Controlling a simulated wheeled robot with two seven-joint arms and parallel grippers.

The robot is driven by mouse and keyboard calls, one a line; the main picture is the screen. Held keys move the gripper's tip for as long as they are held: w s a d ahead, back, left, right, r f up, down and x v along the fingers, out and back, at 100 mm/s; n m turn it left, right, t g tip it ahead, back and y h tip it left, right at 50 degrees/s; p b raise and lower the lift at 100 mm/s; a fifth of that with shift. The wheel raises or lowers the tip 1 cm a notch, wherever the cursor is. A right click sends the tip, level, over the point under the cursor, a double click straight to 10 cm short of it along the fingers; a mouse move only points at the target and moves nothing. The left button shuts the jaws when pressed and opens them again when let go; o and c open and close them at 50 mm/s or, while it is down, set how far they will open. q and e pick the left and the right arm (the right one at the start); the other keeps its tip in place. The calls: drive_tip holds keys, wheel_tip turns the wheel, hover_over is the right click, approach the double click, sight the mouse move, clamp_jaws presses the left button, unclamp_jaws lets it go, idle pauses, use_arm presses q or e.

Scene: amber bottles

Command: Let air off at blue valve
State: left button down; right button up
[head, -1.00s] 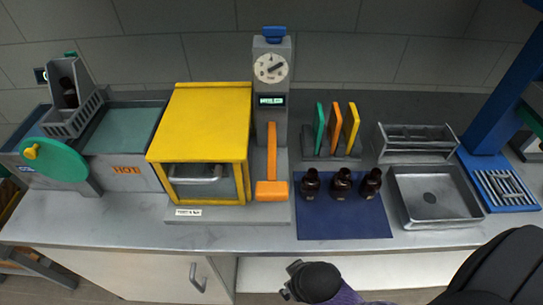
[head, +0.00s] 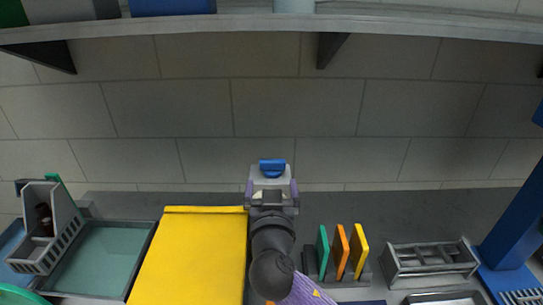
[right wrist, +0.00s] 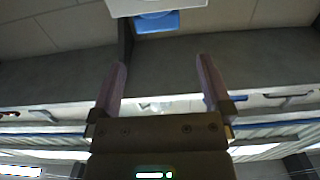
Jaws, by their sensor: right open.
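The blue valve (head: 272,167) sits on top of the grey column behind the yellow box. It also shows at the top of the right wrist view (right wrist: 157,22), beyond the fingertips. My right gripper (head: 271,188) is raised in front of the column's top, just below the valve in the head view. Its two purple fingers are apart, with nothing held between them; they also show in the right wrist view (right wrist: 161,75). My right arm hides most of the column, including its dial and display. My left gripper is not in view.
The yellow box (head: 195,255) stands left of my arm. Green, orange and yellow plates (head: 341,252) stand close on its right. A metal rack (head: 430,258) and a blue post (head: 515,215) are farther right. A shelf (head: 400,22) runs across the top.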

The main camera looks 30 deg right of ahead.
sight(273, 164)
drive_tip(key=p+x, duration=0.1)
drive_tip(key=x, duration=0.6)
drive_tip(key=shift+d, duration=0.15)
drive_tip(key=shift+w+d, duration=0.25)
drive_tip(key=shift+w, duration=0.15)
drive_tip(key=c, duration=1)
drive_tip(key=shift+c, duration=0.2)
